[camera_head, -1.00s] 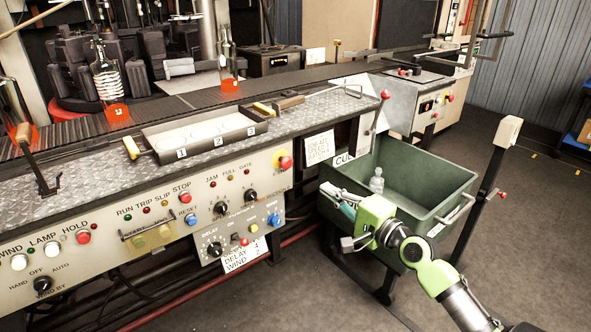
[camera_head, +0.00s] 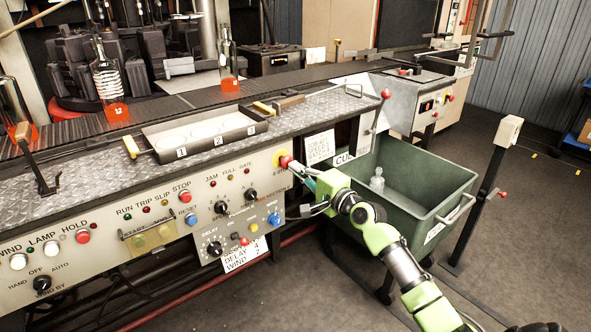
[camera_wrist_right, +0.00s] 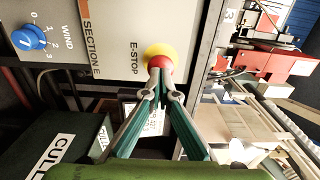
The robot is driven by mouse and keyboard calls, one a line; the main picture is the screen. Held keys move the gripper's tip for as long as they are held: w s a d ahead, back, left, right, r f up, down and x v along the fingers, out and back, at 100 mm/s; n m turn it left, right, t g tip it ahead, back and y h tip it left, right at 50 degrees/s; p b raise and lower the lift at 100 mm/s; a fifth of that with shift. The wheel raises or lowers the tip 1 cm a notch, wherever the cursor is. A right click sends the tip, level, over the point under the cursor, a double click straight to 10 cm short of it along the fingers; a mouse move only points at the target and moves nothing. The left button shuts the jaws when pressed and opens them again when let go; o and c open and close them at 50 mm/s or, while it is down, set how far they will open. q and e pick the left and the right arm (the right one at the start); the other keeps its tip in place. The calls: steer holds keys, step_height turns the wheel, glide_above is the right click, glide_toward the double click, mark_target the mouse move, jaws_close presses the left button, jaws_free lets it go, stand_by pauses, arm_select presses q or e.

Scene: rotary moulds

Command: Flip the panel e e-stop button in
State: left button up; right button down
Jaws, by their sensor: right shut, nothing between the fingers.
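The e-stop button (camera_head: 284,161) is a red knob on a yellow round base at the right end of the control panel (camera_head: 130,205). In the right wrist view the same e-stop button (camera_wrist_right: 159,57) sits beside the printed words "E-STOP" and "SECTION E". My right gripper (camera_head: 294,165) is shut and empty, its fingertips at the red knob. In the right wrist view the fingertips (camera_wrist_right: 160,70) overlap the lower edge of the knob; whether they touch it I cannot tell. My left gripper is not in view.
A green cull bin (camera_head: 440,180) with a clear bottle (camera_head: 377,180) in it stands right of the panel. A blue wind knob (camera_head: 274,219) is below the button. A tray (camera_head: 205,130) and a red-knobbed lever (camera_head: 385,94) are above. Open floor lies at the front right.

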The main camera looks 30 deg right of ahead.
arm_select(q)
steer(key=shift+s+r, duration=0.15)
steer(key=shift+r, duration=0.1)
arm_select(e)
steer(key=shift+w, duration=0.4)
